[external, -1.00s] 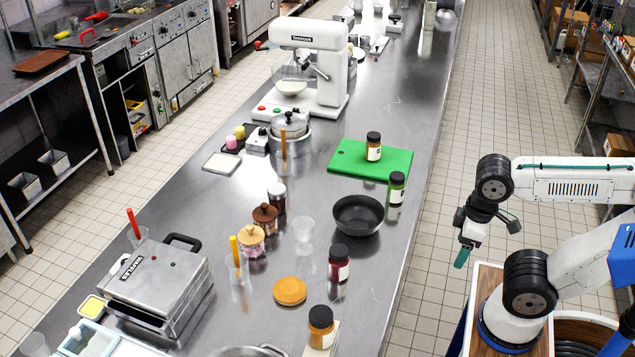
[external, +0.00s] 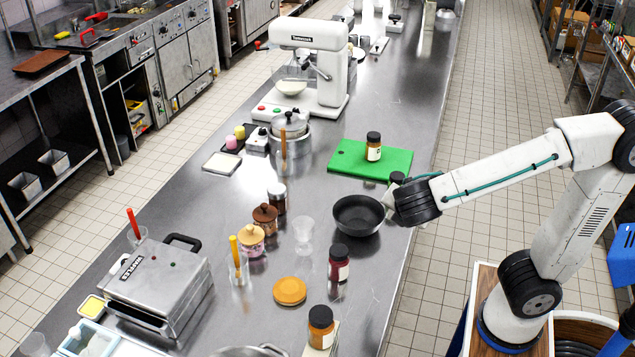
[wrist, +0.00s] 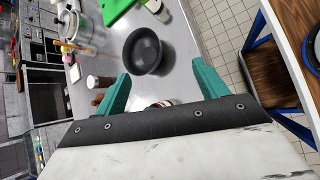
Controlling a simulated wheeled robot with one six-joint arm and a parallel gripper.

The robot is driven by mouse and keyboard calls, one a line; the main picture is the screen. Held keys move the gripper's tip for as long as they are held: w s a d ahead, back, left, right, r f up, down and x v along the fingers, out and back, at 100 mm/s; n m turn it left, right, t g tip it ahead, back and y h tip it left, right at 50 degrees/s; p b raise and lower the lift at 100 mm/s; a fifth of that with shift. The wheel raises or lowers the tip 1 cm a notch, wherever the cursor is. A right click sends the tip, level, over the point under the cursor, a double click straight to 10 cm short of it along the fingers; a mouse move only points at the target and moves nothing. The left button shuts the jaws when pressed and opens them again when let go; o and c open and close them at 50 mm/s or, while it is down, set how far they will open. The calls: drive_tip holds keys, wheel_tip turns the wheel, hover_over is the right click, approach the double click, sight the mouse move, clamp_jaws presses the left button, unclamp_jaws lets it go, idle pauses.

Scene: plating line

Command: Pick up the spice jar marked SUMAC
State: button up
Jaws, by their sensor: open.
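Several lidded jars stand on the steel counter; no label is legible enough to read SUMAC. A dark red jar with a dark lid (external: 339,263) stands upright near the counter's right side and may be the one. In the wrist view, a reddish round edge (wrist: 160,104) shows at the gripper's body, mostly hidden, and I cannot tell which jar it is. My gripper (wrist: 159,68) is open and empty, with its teal fingers spread. In the external view my wrist is over the counter's right edge beside the black bowl, and the fingers are hidden.
The black bowl (external: 358,215) is close to my wrist. A jar (external: 396,178) is partly hidden behind my arm. An amber jar (external: 373,147) stands on the green board (external: 345,164). An orange-filled jar (external: 321,326) stands nearer, and an orange disc (external: 290,291) lies left of the red jar.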

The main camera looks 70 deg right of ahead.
drive_tip(key=w+a+n+t+h, duration=0.3)
drive_tip(key=w+a+n+t, duration=0.2)
drive_tip(key=w+a+n, duration=0.5)
approach(337, 252)
drive_tip(key=d+f, duration=0.1)
drive_tip(key=w+d+f, duration=0.1)
drive_tip(key=d, duration=0.1)
drive_tip(key=d+f, duration=0.1)
drive_tip(key=shift+w+d+f, duration=0.2)
drive_tip(key=shift+w+f, duration=0.05)
drive_tip(key=shift+f, duration=0.15)
drive_tip(key=x, duration=0.7)
drive_tip(key=shift+w+d, duration=0.15)
drive_tip(key=shift+w, duration=0.25)
drive_tip(key=shift+c, duration=0.3)
drive_tip(key=c, duration=1.1)
